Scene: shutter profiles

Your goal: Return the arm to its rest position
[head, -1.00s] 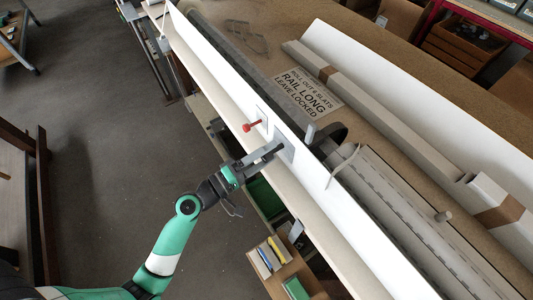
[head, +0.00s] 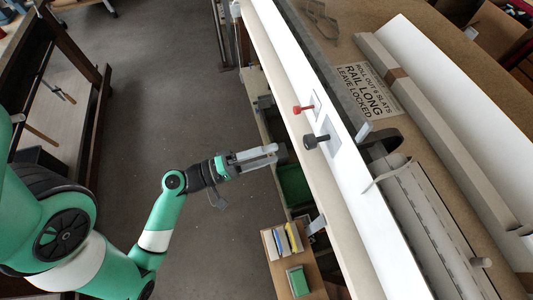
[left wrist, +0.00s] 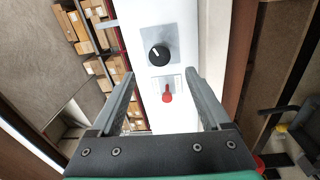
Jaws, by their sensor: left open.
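My left arm is green, black and white. Its gripper (head: 276,154) is open and empty, held in the air just left of the white panel (head: 342,181) in the head view. My right gripper is out of view.
A wooden box (head: 282,243) with coloured items stands below the panel. A dark wooden frame (head: 92,120) is at the left. Grey floor between is clear.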

